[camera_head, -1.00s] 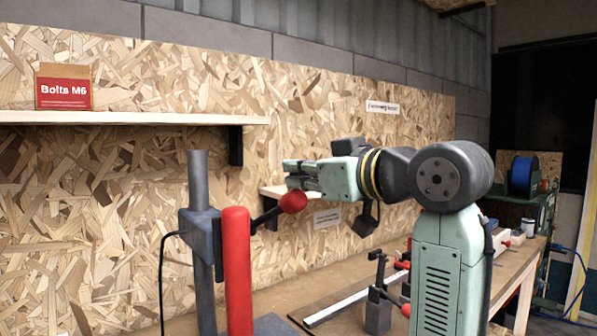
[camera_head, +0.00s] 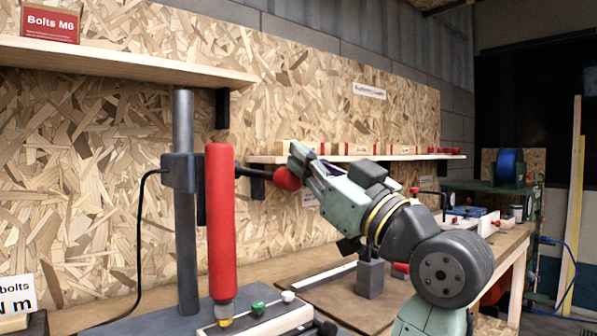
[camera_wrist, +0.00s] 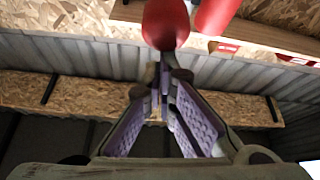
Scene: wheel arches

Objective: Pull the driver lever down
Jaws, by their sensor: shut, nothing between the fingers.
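The driver lever is a dark rod (camera_head: 254,173) with a red ball knob (camera_head: 287,178), reaching right from the stand and sloping slightly down. The red driver (camera_head: 220,215) hangs upright beside the dark stand column (camera_head: 185,240). My gripper (camera_head: 297,156) is shut, tilted up and to the left, with its tips right at the knob; contact cannot be told for certain. In the wrist view the knob (camera_wrist: 165,24) sits just beyond my purple-padded fingers (camera_wrist: 163,75), not between them.
A wooden shelf (camera_head: 120,62) with a red bolt box (camera_head: 50,23) is above left. A second shelf (camera_head: 420,157) runs along the wall behind my gripper. Below are a block with green and white buttons (camera_head: 258,309) and a dark clamp (camera_head: 369,277) on the bench.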

